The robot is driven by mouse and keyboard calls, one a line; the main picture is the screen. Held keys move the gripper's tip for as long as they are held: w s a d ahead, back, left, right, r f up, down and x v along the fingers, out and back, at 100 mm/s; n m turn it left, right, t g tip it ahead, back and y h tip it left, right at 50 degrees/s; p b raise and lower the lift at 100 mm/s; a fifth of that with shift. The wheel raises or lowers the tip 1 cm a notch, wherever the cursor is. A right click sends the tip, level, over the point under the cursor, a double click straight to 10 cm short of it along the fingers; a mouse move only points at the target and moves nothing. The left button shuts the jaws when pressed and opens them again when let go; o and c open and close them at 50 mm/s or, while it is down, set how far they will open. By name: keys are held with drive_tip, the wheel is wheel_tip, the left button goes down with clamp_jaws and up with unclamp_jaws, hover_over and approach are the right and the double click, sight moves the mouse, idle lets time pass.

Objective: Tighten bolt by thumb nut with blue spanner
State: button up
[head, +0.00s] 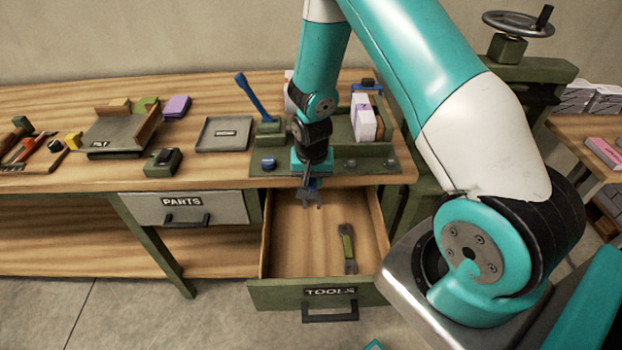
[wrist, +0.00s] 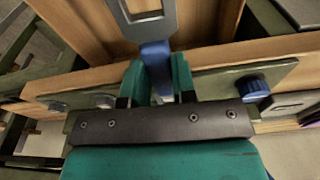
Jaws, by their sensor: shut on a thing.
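My gripper (head: 312,180) is shut on the blue spanner (head: 311,200), above the open tools drawer at the bench's front edge. In the wrist view the spanner's blue handle (wrist: 157,72) sits between the teal fingers of my gripper (wrist: 157,84), and its grey open end (wrist: 145,18) points away over the drawer. A blue thumb nut (head: 268,163) is on the green plate left of my gripper; it also shows in the wrist view (wrist: 253,88). Grey bolt heads (head: 350,163) (wrist: 104,100) sit on the plate's other side. I cannot make out a bolt right beside the thumb nut.
The tools drawer (head: 280,292) stands open with a green-handled spanner (head: 347,247) inside. A green block with a blue lever (head: 241,90) rises behind the thumb nut. A grey tray (head: 222,148) lies left. The parts drawer (head: 150,209) is shut.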

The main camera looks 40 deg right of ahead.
drive_tip(key=shift+s+d+r+n, duration=0.1)
drive_tip(key=shift+d+n, duration=0.15)
drive_tip(key=shift+n, duration=0.05)
drive_tip(key=shift+r, duration=0.1)
drive_tip(key=shift+r+p, duration=1.7)
drive_tip(key=shift+r, duration=0.45)
drive_tip(key=shift+s+a+f, duration=0.1)
drive_tip(key=shift+f, duration=0.05)
